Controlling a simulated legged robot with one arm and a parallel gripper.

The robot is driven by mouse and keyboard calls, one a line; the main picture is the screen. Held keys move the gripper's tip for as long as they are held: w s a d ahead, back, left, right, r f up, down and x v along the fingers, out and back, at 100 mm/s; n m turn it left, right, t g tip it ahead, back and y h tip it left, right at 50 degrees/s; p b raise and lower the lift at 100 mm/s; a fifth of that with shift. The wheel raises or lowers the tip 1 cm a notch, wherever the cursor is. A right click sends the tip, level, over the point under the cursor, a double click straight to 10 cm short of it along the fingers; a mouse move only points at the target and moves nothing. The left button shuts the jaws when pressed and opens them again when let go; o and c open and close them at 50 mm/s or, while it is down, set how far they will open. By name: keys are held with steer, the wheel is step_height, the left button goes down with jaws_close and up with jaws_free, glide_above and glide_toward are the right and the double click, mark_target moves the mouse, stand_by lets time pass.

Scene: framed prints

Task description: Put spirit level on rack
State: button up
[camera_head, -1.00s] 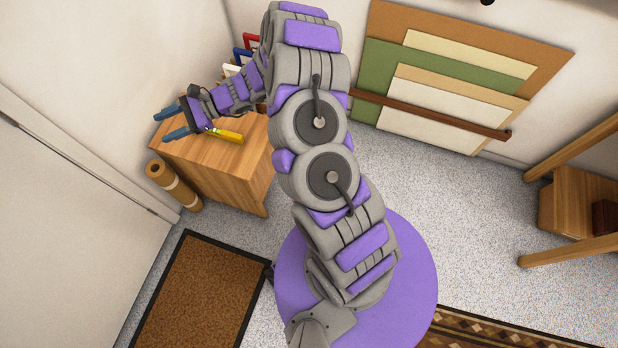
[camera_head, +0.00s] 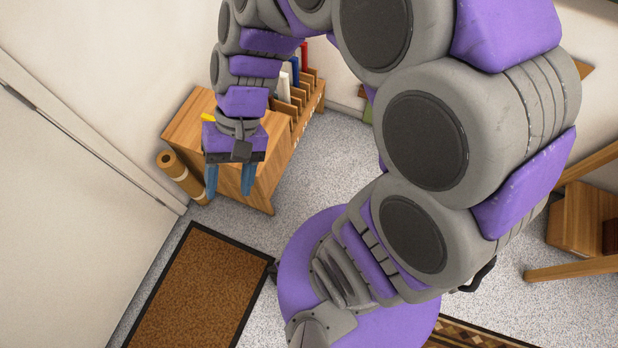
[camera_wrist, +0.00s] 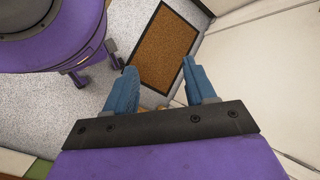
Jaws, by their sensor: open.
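A yellow piece (camera_head: 207,117), probably the spirit level, shows on the wooden cabinet top (camera_head: 186,122); my arm hides most of it. The wooden slotted rack (camera_head: 310,100) stands along the cabinet's right side, with red, blue and white items upright in it. My gripper (camera_head: 229,183) is open and empty, its two blue fingers pointing down in front of the cabinet. In the wrist view the open fingers (camera_wrist: 160,78) point towards the floor and doormat, with nothing between them. The spirit level and rack do not show in the wrist view.
A brown paper roll (camera_head: 180,175) leans beside the cabinet. A brown doormat (camera_head: 200,290) lies on the speckled floor in front. A wooden table or bench (camera_head: 585,215) stands at the right. The floor between cabinet and my base is clear.

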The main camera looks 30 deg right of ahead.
steer(key=s+d+r+n+t+h, duration=0.1)
steer(key=s+d+t+h, duration=0.1)
steer(key=s+d+h, duration=0.3)
steer(key=s+d, duration=0.4)
steer(key=d, duration=0.4)
steer(key=shift+n+h, duration=0.3)
steer(key=shift+h, duration=0.1)
steer(key=shift+w+a, duration=0.1)
steer(key=shift+w, duration=0.05)
